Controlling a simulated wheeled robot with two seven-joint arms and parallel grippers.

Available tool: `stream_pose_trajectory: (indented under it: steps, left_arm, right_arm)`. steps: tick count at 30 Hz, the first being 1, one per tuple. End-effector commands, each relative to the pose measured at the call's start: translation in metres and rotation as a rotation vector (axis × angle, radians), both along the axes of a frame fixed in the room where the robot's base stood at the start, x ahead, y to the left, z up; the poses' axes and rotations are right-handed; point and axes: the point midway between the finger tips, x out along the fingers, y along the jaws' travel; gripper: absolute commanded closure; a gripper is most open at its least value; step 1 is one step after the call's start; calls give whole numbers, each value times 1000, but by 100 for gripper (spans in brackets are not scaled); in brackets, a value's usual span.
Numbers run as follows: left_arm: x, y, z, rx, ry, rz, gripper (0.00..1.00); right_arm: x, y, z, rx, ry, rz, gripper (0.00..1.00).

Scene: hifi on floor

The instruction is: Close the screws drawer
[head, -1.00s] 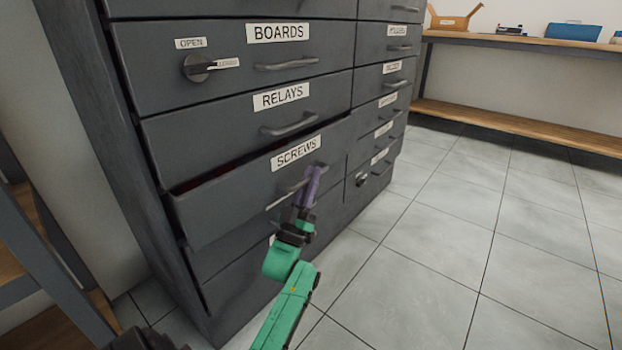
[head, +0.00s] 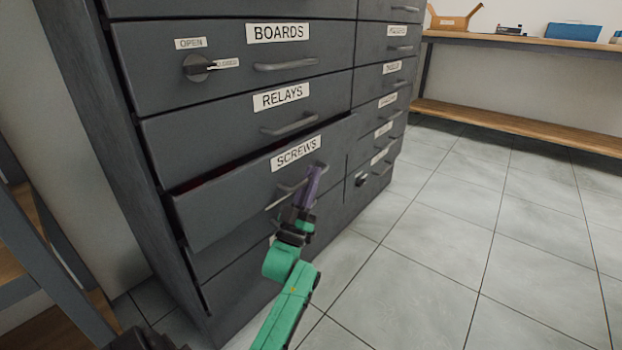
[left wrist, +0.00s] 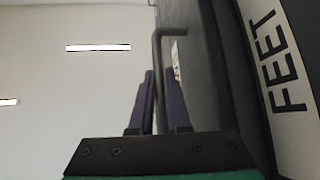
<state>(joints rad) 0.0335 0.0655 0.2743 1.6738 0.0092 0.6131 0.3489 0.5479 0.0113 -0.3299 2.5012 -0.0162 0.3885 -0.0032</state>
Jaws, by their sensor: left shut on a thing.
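The screws drawer (head: 235,196) is the dark grey drawer with the SCREWS label, in the left column of the cabinet. It stands partly open, its front out past the drawer above, with a dark gap along its top edge. My left gripper (head: 316,172) has purple fingers at the drawer's handle (head: 288,187). In the left wrist view the handle (left wrist: 157,75) runs between the two fingers of my left gripper (left wrist: 158,85), which is shut on it. The fingers hide part of the handle in the head view. My right gripper is not in view.
The cabinet's BOARDS drawer (head: 225,68) and RELAYS drawer (head: 215,128) above are shut. A label reading FEET (left wrist: 285,70) shows in the left wrist view. A shelf unit (head: 30,240) stands close at left. Tiled floor (head: 440,250) is clear at right, before a workbench (head: 520,45).

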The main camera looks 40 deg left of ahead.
Motion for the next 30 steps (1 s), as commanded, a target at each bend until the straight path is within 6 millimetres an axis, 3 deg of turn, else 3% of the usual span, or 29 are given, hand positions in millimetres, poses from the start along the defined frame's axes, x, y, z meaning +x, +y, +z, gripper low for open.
stream_pose_trajectory:
  steps: [4, 12, 20, 21, 23, 30]
  left_arm:
    - [0, 5, -2, 0, 3, 1, 100]
    - [-1, 40, -2, -1, 3, 1, 100]
    - [-1, 43, -1, -4, 3, 4, 100]
    - [-1, 43, -1, -5, 3, 4, 74]
    - [-1, 43, -1, -4, 3, 4, 55]
    - [-1, 42, 0, -2, 1, 2, 55]
  right_arm:
    - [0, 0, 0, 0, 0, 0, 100]
    - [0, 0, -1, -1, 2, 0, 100]
    - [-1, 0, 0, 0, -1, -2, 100]
    - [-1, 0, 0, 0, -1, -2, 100]
    - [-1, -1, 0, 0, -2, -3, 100]
    - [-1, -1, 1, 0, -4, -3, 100]
